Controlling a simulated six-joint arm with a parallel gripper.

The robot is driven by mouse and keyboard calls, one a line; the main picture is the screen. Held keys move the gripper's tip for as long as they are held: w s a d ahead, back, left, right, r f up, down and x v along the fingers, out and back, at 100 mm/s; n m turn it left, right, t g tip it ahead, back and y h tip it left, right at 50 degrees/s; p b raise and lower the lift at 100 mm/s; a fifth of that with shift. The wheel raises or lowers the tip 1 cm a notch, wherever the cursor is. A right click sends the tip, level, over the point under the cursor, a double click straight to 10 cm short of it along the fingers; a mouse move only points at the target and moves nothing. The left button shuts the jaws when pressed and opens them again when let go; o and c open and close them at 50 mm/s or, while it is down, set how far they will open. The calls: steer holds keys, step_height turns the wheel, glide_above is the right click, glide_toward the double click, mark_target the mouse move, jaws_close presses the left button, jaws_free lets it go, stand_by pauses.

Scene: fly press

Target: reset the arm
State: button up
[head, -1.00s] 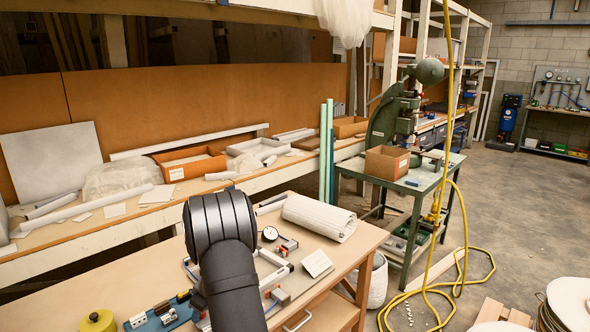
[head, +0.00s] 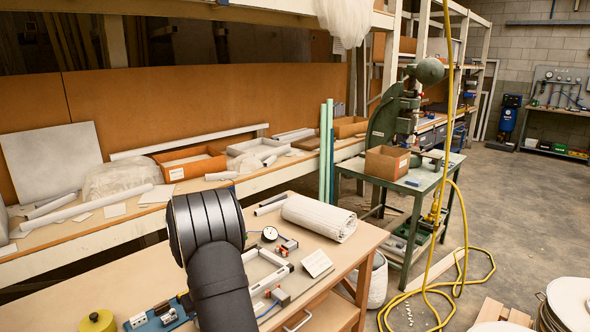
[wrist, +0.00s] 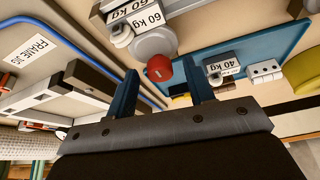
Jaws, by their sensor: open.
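My gripper (wrist: 162,66) shows in the wrist view with its two blue fingers apart and nothing between them. Past the fingertips are a grey round part with a red cap (wrist: 159,69) and a white block marked 60 kg (wrist: 137,14). A block marked 40 kg (wrist: 226,67) is by the right finger, at a blue plate (wrist: 262,50). I cannot tell the distance to any of them. In the head view my dark arm rises over the wooden bench (head: 352,252) and hides part of it; my gripper is hidden there.
On the bench are a yellow round part (head: 98,321), a dial gauge (head: 269,234), a white roll (head: 318,218), a small card (head: 317,263) and a metal frame (head: 268,280). A green press (head: 388,122) stands on a table behind, with a yellow hose (head: 427,290) on the floor.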

steer(key=shift+m+h, duration=0.3)
steer(key=shift+m, duration=0.7)
steer(key=shift+s+a+m+t+h, duration=0.15)
steer(key=shift+m+t+h, duration=0.25)
steer(key=shift+m, duration=0.9)
steer(key=shift+n, duration=0.6)
steer(key=shift+n+y, duration=0.4)
steer(key=shift+n, duration=0.2)
steer(key=shift+n+g, duration=0.3)
steer(key=shift+n, duration=0.2)
steer(key=shift+d+n+y, duration=0.2)
steer(key=shift+n+y, duration=0.1)
steer(key=shift+n, duration=0.3)
steer(key=shift+n, duration=0.3)
steer(key=shift+m, duration=0.5)
steer(key=shift+a+m, duration=0.1)
steer(key=shift+m, duration=0.5)
